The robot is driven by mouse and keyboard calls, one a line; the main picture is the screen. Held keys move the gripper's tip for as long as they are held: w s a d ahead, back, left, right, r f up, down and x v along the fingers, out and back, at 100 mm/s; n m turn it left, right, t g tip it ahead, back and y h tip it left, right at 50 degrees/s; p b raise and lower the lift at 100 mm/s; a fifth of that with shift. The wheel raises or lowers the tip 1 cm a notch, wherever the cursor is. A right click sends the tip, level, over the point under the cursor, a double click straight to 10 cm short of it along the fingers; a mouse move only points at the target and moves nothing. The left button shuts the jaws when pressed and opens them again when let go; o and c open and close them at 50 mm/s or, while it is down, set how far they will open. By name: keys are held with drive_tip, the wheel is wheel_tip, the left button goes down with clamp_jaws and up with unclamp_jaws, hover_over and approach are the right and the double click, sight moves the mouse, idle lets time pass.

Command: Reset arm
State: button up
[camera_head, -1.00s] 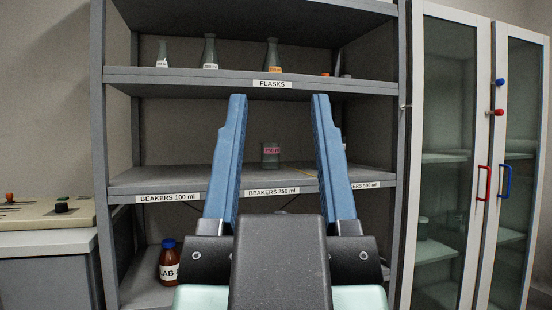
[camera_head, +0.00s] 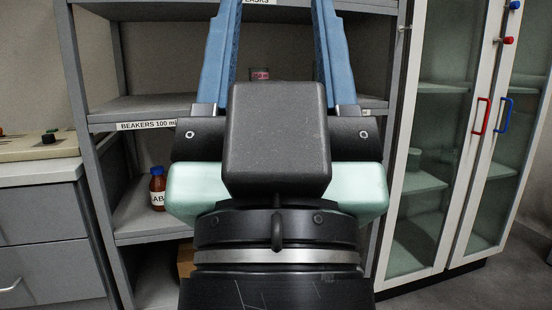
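My gripper (camera_head: 276,45) points away from the camera toward the grey shelf rack (camera_head: 85,120). Its two blue fingers stand wide apart, and the fingertips run out of the top of the picture. Nothing is seen held between them. I cannot tell the distance between the fingers and the shelves.
A brown bottle with a blue cap (camera_head: 157,188) stands on the lower shelf at left. A cabinet with glass doors (camera_head: 440,150), red handle (camera_head: 481,115) and blue handle (camera_head: 504,115) is at right. A grey drawer unit (camera_head: 45,235) with a beige device (camera_head: 30,146) is at left.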

wheel_tip(320, 180, up, 42)
drive_tip(key=p, duration=4.1)
drive_tip(key=shift+f, duration=0.25)
drive_tip(key=shift+a, duration=0.1)
